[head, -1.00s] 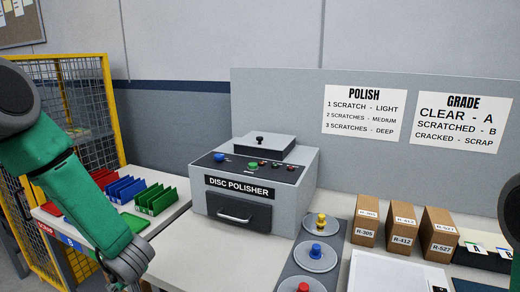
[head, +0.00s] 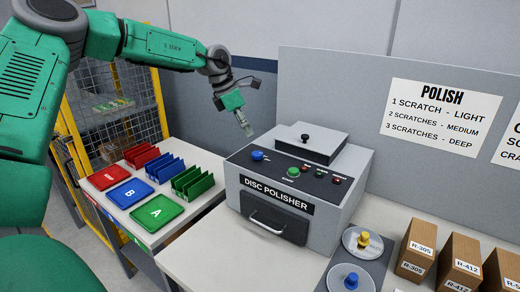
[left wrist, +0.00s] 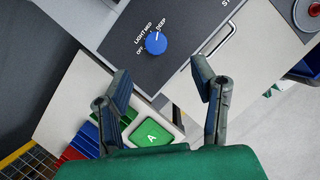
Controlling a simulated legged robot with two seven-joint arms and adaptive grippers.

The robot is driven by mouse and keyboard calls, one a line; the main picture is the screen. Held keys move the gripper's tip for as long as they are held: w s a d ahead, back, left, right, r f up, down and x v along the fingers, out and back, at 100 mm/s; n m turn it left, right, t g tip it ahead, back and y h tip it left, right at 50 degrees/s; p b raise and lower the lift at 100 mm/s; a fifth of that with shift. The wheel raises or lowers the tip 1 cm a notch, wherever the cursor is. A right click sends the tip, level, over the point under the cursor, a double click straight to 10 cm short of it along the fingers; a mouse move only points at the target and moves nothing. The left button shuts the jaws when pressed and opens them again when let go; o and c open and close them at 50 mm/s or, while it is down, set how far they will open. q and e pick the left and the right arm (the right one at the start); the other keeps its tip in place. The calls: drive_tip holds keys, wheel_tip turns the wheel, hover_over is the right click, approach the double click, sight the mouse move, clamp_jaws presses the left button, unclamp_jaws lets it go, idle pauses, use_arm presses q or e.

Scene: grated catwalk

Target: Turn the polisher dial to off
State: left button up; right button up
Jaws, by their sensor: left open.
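The disc polisher (head: 276,205) is a grey box with a dark sloped control panel on top. Its blue dial (head: 257,156) sits at the left of the panel. In the left wrist view the dial (left wrist: 156,43) has OFF, LIGHT, MED and DEEP printed around it, and its white mark appears to point toward DEEP. My left gripper (head: 246,126) is above and behind the dial, apart from it. In the left wrist view its two fingers (left wrist: 160,72) are spread and empty, with the dial beyond the tips. My right gripper is out of view.
Red, blue and green trays and racks stand on the left table (head: 211,190). Yellow and blue knobbed discs and boxes (head: 416,250) stand right.

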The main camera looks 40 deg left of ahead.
sight(255, 153)
use_arm(q)
drive_tip(key=x, duration=0.6)
drive_tip(key=shift+w+a+f+p, duration=0.1)
drive_tip(key=shift+w+f+p, duration=0.1)
drive_tip(key=shift+p, duration=0.15)
drive_tip(key=f, duration=0.2)
drive_tip(key=w+a+f, duration=0.1)
drive_tip(key=f, duration=0.1)
drive_tip(key=shift+w+d, duration=0.1)
drive_tip(key=shift+d, duration=0.2)
drive_tip(key=shift+d+r, duration=0.15)
drive_tip(key=shift+d, duration=0.3)
drive_tip(key=shift+c, duration=0.3)
drive_tip(key=shift+d, duration=0.15)
drive_tip(key=c, duration=1.1)
drive_tip(key=shift+a, duration=0.45)
